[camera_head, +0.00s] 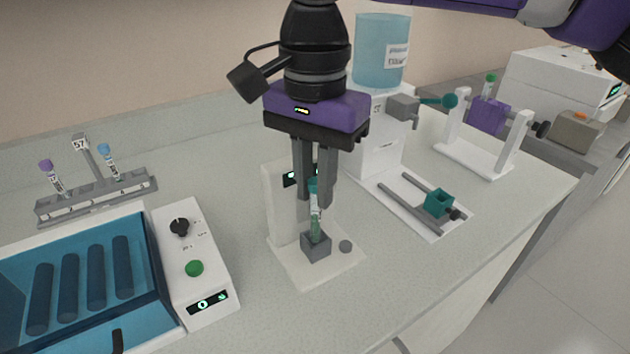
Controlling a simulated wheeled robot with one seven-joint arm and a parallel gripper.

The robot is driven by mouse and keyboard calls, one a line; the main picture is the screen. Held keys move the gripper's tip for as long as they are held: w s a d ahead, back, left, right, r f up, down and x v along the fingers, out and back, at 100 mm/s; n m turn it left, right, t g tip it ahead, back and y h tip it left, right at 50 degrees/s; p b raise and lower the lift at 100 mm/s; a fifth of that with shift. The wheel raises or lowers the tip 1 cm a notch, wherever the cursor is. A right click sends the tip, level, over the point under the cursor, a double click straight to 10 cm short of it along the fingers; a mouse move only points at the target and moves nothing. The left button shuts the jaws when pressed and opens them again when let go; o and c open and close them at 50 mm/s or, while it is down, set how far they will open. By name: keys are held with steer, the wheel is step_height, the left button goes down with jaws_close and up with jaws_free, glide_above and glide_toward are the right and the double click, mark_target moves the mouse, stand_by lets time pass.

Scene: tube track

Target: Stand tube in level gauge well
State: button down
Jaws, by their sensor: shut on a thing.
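A slim tube (315,208) with a teal cap and greenish contents stands upright in the middle of the bench. My gripper (314,188) points down and is shut on the upper part of the tube. The level gauge (284,199) is a white upright panel with a small display, on a pale base plate. Its grey block-shaped well (316,246) is directly below the tube. The tube's lower end is at the well's top opening; I cannot tell how deep it sits. The fingers partly hide the display and the cap.
A blue tray machine (195,268) with a knob and green button stands front left. Behind it is a grey rack (97,196) with two tubes. To the right are a dispenser with a blue tank (381,52), a slide rail with a teal cup (438,203), and a purple rotator (489,117).

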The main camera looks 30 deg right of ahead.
steer(key=shift+f, duration=0.1)
stand_by(0.3)
steer(key=shift+f+b, duration=0.35)
steer(key=shift+b, duration=0.05)
steer(key=shift+f, duration=0.2)
steer(key=c, duration=1.3)
jaws_free()
steer(key=shift+o, duration=0.2)
steer(key=shift+r+p, duration=0.4)
steer(key=shift+r, duration=3.55)
